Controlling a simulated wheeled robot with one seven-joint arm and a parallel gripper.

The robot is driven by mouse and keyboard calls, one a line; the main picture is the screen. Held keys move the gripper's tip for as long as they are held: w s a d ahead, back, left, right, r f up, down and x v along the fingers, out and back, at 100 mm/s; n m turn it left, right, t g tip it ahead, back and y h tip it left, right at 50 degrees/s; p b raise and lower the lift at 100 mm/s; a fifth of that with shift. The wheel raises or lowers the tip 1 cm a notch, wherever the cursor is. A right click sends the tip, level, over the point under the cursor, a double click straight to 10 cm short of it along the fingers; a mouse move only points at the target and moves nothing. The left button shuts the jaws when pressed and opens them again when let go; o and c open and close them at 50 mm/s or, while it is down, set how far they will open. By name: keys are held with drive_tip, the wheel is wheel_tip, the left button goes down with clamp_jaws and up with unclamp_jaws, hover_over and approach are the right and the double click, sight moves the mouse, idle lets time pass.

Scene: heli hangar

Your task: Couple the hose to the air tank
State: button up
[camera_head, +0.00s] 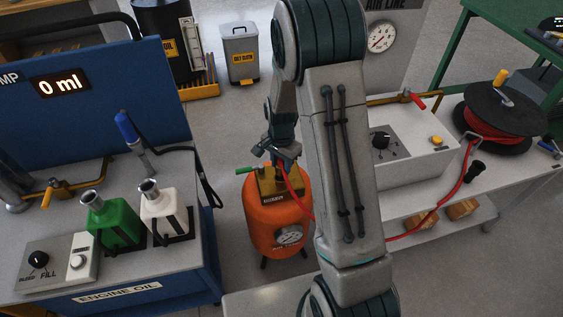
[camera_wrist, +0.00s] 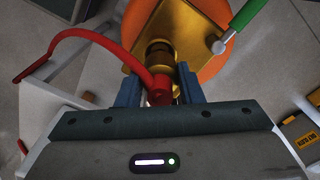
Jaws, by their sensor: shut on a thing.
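The orange air tank (camera_head: 268,232) stands on the floor between the two benches. A brass block (camera_head: 268,186) with a green-handled lever (camera_head: 249,170) sits on its top. My gripper (camera_head: 281,155) is over this block. In the wrist view my gripper (camera_wrist: 160,88) is shut on the end of the red hose (camera_wrist: 88,36). The hose end lines up with the round brass fitting (camera_wrist: 160,52) on the block and is right against or very near it. I cannot tell whether they are joined. The green lever (camera_wrist: 249,14) is beside the fitting.
The hose runs behind my arm to the reel (camera_head: 505,108) on the right bench (camera_head: 520,180). A grey control box (camera_head: 400,165) stands there. The blue engine-oil cart (camera_head: 150,278) with green and white jugs is at left. An oily-cloth bin (camera_head: 240,52) is behind.

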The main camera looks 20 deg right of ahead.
drive_tip(key=shift+f+b, duration=0.85)
drive_tip(key=shift+f, duration=0.4)
drive_tip(key=o, duration=1.6)
drive_tip(key=shift+r+p, duration=4.05)
drive_tip(key=shift+r, duration=1.5)
